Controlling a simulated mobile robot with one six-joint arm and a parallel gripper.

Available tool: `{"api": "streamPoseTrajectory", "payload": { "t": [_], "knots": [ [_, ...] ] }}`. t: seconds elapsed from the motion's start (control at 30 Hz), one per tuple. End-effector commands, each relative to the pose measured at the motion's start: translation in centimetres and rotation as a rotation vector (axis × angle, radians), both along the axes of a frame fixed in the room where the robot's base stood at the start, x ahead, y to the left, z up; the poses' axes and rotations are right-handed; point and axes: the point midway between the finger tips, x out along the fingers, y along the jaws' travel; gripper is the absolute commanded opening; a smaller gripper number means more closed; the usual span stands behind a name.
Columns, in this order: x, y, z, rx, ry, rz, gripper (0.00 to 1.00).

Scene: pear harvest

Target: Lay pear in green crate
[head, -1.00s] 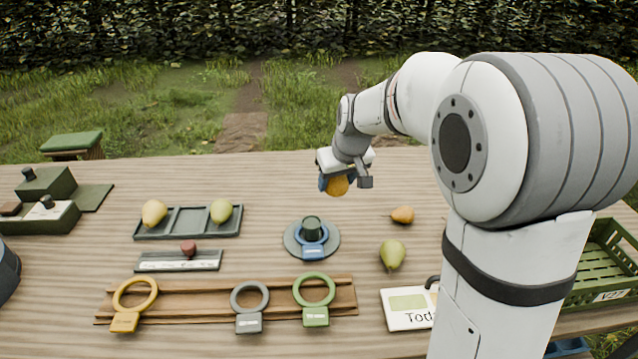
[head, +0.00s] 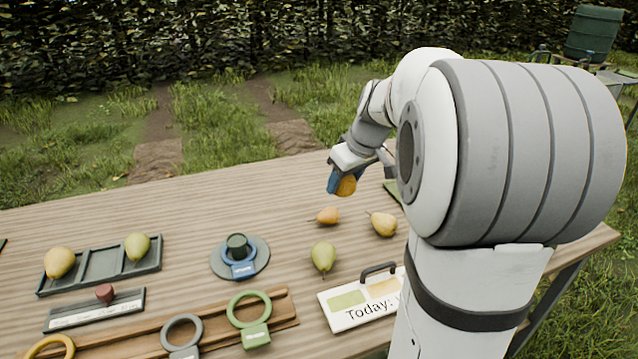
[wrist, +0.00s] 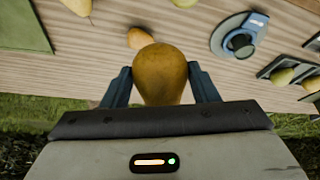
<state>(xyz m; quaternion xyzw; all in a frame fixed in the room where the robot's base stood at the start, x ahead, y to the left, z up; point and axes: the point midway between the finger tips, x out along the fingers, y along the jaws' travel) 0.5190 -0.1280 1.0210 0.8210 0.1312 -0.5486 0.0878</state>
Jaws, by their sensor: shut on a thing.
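My gripper (head: 344,183) is shut on a yellow-orange pear (head: 347,186) and holds it in the air above the far part of the table. In the wrist view the held pear (wrist: 161,75) sits between the two blue fingers. On the table lie a small orange pear (head: 327,215), a yellow pear (head: 384,224) and a green pear (head: 323,257).
A dark tray (head: 95,268) holds a yellow and a green pear at left. A blue ring lies on a round base (head: 222,268). Ring gauges (head: 249,310) rest on a wooden rack. A green flat piece (wrist: 22,28) shows in the wrist view.

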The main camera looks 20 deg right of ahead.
Motion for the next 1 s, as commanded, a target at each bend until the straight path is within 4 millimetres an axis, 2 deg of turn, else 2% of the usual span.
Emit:
{"api": "streamPoseTrajectory", "payload": {
  "t": [0.1,0.43,1.0],
  "knots": [
    [-0.7,-2.5,0.0,0.001,-0.001,-0.007,0.28],
    [-2.7,-8.8,0.2,0.001,-0.001,-0.006,0.28],
    [-6.0,-19.7,-0.5,0.001,0.000,-0.004,0.28]
  ]
}}
